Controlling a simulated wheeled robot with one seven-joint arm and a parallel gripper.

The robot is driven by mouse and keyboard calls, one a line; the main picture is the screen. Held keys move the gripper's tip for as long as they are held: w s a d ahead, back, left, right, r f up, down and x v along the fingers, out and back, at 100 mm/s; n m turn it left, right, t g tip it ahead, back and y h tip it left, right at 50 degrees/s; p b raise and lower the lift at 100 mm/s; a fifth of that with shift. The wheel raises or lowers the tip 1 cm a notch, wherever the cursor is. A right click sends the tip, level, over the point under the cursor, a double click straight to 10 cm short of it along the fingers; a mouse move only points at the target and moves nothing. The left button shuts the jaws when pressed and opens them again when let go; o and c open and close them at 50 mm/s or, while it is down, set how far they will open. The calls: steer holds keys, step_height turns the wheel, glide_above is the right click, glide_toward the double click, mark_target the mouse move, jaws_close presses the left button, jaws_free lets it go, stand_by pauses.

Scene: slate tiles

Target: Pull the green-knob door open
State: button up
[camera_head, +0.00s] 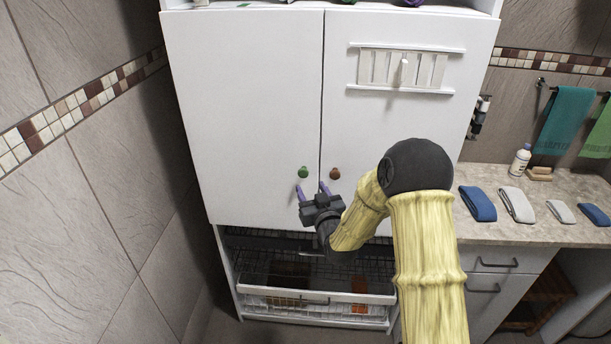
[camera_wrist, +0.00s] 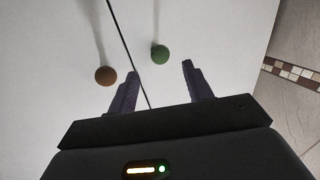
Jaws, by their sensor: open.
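The green knob (camera_head: 303,172) sits low on the left white cabinet door (camera_head: 245,110), near the seam between the two doors. The brown knob (camera_head: 334,173) sits beside it on the right door (camera_head: 400,130). Both doors look shut. My gripper (camera_head: 312,188) is open and empty, just below the knobs, its fingers pointing at the doors. In the wrist view the green knob (camera_wrist: 160,54) shows beyond my open fingertips (camera_wrist: 159,70), between them and not touched. The brown knob (camera_wrist: 106,75) lies outside the left finger there.
Wire baskets (camera_head: 290,270) stand in the open space below the doors. A tiled wall (camera_head: 90,190) runs close on the left. A counter (camera_head: 540,230) at right holds folded cloths (camera_head: 517,204) and a bottle (camera_head: 520,160).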

mark_target(304, 175)
steer(key=shift+p+x, duration=0.75)
steer(key=shift+x, duration=2.35)
steer(key=shift+c, duration=0.4)
jaws_close()
